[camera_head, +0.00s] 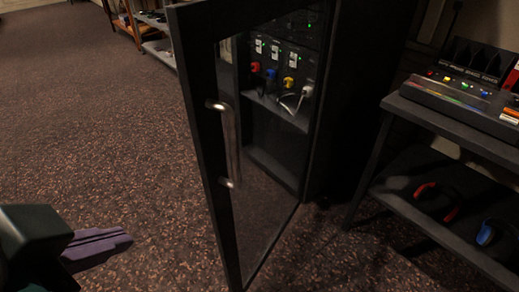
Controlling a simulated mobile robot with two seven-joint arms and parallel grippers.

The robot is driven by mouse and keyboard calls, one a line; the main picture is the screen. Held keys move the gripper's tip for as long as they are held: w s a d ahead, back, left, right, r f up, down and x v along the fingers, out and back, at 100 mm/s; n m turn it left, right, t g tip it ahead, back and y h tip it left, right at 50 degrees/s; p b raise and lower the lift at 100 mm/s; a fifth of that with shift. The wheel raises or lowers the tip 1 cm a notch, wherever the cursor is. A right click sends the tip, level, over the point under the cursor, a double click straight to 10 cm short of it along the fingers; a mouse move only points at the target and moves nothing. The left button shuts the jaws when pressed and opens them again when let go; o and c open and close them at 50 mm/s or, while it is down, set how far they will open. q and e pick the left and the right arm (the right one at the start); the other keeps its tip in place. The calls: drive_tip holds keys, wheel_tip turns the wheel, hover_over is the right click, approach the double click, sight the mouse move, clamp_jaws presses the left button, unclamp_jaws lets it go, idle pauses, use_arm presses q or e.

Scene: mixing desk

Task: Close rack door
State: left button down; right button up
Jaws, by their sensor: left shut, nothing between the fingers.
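The rack door (203,120) is a dark frame with a clear pane, and it stands open, swung out toward me. A metal bar handle (231,145) runs upright on its outer edge. The black rack (360,90) stands behind it, with lit gear and coloured plugs showing inside. My left gripper (128,240) is at the lower left, with purple fingers shut and empty. It is apart from the door, to the left of it and lower than the handle. My right gripper is not in view.
A dark desk (440,125) with a mixing console (465,95) stands at the right. Red and blue headphones lie on its lower shelf. A shelf unit (150,30) stands at the back. The carpet (90,120) left of the door is clear.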

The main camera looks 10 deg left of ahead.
sight(228, 219)
use_arm(q)
drive_tip(key=w+d+f+m+t+h+b, duration=0.1)
drive_tip(key=w+d+f+m+t+b, duration=0.2)
drive_tip(key=f+b, duration=0.6)
drive_tip(key=w+d+f+m+t+b, duration=0.2)
drive_tip(key=f+m+t+b, duration=0.3)
drive_tip(key=b, duration=0.9)
drive_tip(key=w+d+f+m+t+h+b, duration=0.1)
drive_tip(key=w+d+f+m+t+b, duration=0.15)
drive_tip(key=f+m+b, duration=0.5)
drive_tip(key=shift+n, duration=0.95)
drive_tip(key=w+a+b, duration=0.1)
drive_tip(key=w+b, duration=0.1)
drive_tip(key=w, duration=0.1)
drive_tip(key=w+a+b, duration=0.1)
drive_tip(key=w+b, duration=0.1)
drive_tip(key=w, duration=0.2)
drive_tip(key=w+a+b, duration=0.1)
drive_tip(key=w+b, duration=0.2)
drive_tip(key=w, duration=0.1)
drive_tip(key=shift+f, duration=0.25)
drive_tip(key=shift+d, duration=0.1)
